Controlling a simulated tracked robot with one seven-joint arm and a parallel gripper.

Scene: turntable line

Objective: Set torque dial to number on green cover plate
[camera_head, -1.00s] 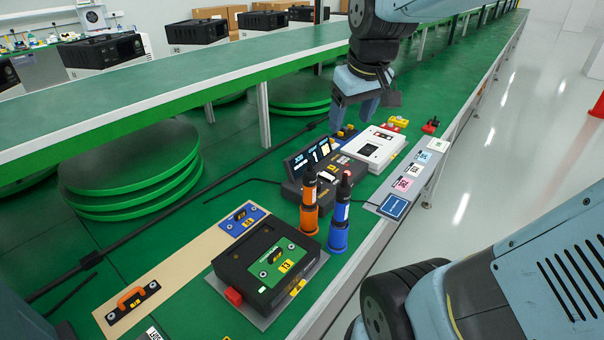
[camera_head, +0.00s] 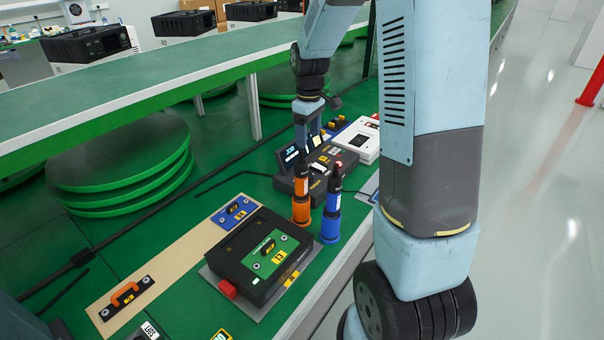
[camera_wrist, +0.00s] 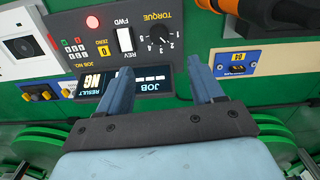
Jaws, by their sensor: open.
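The torque dial (camera_wrist: 161,33) is a black knob with a white-numbered scale on the dark control box (camera_wrist: 90,35), upside down in the wrist view. I cannot tell for sure where it points. In the head view the control box (camera_head: 287,185) stands behind the two screwdrivers. The green cover plate (camera_head: 258,264) lies on a black case at the front; its yellow tag (camera_head: 280,258) looks like 13 but is small. My gripper (camera_head: 308,140) is open and empty above the control box. In the wrist view its fingers (camera_wrist: 160,70) are apart, with the dial beyond the gap.
An orange screwdriver (camera_head: 301,203) and a blue screwdriver (camera_head: 332,210) stand upright before the box. A display with RESULT NG (camera_wrist: 95,82) lies near the fingers. A blue plate (camera_head: 233,211) and an orange-handled plate (camera_head: 126,296) lie on a tan strip.

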